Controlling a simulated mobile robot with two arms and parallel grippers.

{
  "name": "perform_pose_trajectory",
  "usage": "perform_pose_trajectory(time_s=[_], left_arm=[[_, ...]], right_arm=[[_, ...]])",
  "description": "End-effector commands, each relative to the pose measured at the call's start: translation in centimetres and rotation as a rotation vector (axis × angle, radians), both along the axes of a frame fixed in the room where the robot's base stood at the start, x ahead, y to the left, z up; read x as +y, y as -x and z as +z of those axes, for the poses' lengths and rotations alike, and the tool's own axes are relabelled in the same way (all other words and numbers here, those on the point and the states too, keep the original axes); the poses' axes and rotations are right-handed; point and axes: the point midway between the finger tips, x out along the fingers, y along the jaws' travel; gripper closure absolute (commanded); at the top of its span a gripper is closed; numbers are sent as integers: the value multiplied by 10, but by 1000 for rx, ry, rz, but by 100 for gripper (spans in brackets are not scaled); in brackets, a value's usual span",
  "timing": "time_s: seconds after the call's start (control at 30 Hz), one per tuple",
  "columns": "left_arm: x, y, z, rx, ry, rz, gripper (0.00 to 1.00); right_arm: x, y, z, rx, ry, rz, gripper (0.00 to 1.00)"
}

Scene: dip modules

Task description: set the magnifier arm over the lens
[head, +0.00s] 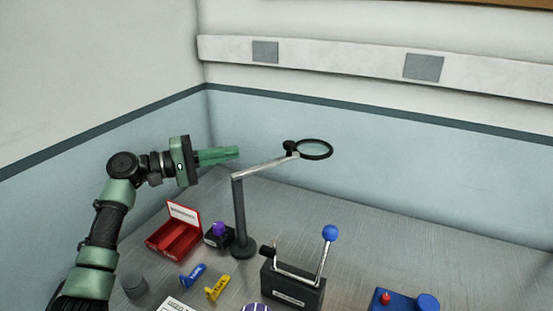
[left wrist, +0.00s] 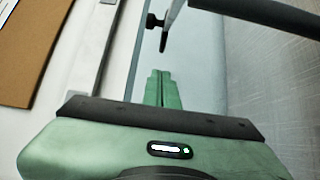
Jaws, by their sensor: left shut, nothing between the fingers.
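The magnifier stands on a dark post (head: 240,215) with a round base. Its pale arm (head: 265,168) reaches to the right and slightly up from the post top, ending in a black knob and a black-rimmed magnifier ring (head: 314,149), well above the table. My left gripper (head: 238,153) is shut and empty, pointing right, with its tips just above and behind the post end of the arm in the picture. In the left wrist view, the shut fingers (left wrist: 159,75) point toward the black knob (left wrist: 154,21) and part of the arm (left wrist: 173,14), apart from them. No separate lens on the table is clearly identifiable.
A red tray (head: 160,243) and a black block with a purple knob (head: 219,229) stand left of the post. Blue (head: 193,276) and yellow (head: 217,289) labelled pieces lie in front. A black lever box (head: 293,296) with a blue ball stands right; the back-right table is clear.

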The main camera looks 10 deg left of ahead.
Motion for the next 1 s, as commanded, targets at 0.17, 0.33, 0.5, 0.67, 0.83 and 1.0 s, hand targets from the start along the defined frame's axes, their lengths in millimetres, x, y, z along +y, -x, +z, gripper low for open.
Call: perform_pose_trajectory(time_s=[0.17,0.33,0.5,0.67,0.83,1.0], left_arm=[[0,0,1,-1,-1,0,100],[-5,-3,2,0,0,-1,100],[-26,-17,4,0,1,-3,100],[-54,-37,5,0,3,-3,100],[-84,-57,4,1,2,-3,100],[-101,-41,3,2,-2,-2,100]], right_arm=[[0,0,1,0,0,0,64],[0,-1,3,-1,0,0,64],[0,-2,12,-3,-1,1,64],[1,-2,23,-3,-1,1,64],[1,-3,33,-4,-1,1,64],[1,-5,47,-6,-1,1,64]])
